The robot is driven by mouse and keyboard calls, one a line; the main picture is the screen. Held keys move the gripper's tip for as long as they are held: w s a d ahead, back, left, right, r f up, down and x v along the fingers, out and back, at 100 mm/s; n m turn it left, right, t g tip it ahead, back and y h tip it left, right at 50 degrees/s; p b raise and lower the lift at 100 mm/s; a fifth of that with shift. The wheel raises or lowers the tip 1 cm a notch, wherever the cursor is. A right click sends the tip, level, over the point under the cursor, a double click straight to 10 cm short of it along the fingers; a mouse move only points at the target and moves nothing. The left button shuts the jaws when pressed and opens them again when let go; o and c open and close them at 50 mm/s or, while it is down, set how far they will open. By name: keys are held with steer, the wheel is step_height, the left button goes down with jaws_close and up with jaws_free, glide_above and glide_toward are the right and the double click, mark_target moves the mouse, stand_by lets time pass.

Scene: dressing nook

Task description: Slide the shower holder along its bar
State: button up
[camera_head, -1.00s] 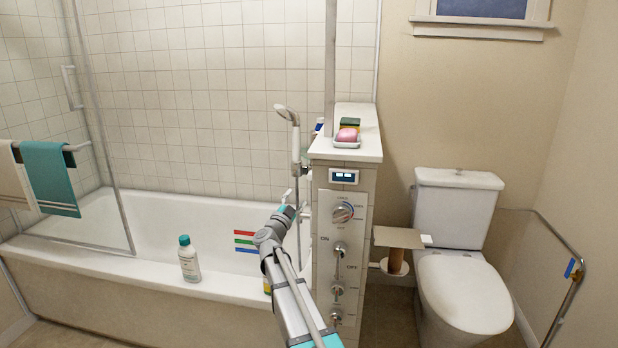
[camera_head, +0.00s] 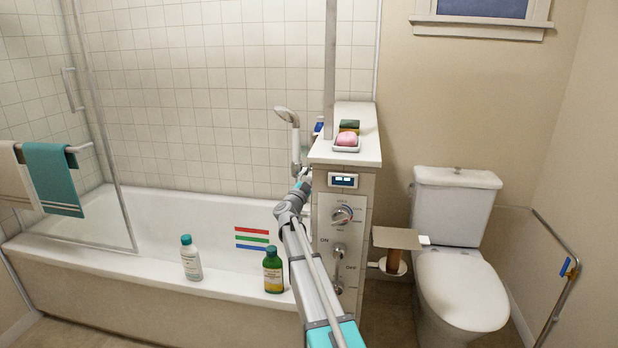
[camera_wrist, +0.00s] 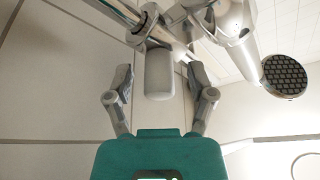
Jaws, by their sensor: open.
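In the wrist view, my gripper (camera_wrist: 160,92) is open, with one finger on each side of a pale grey knob (camera_wrist: 160,78). Gaps show between the knob and both fingers. The knob sits on the shower holder (camera_wrist: 150,22), which is on a shiny bar (camera_wrist: 115,12) crossing the top of the view. The hand shower's round dark-faced head (camera_wrist: 285,76) is at the right. In the head view, the white hand shower (camera_head: 295,140) stands upright left of the ledge. My gripper (camera_head: 303,182) is just below it, and hides most of the holder and bar.
A tiled half wall with a control panel (camera_head: 342,215) stands close right of my arm. A soap dish (camera_head: 346,146) sits on its ledge. A green bottle (camera_head: 272,270) and a white bottle (camera_head: 190,258) stand on the bathtub rim (camera_head: 130,268). Red, green and blue stripes mark the tub.

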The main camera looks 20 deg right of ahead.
steer(key=shift+c, duration=0.2)
jaws_close()
stand_by(0.3)
steer(key=shift+w+r, duration=0.1)
step_height(320, 180, up, 10)
steer(key=p, duration=1)
steer(key=shift+w+r, duration=0.1)
steer(key=shift+r, duration=0.05)
steer(key=shift+d, duration=0.1)
steer(key=shift+o, duration=0.2)
jaws_free()
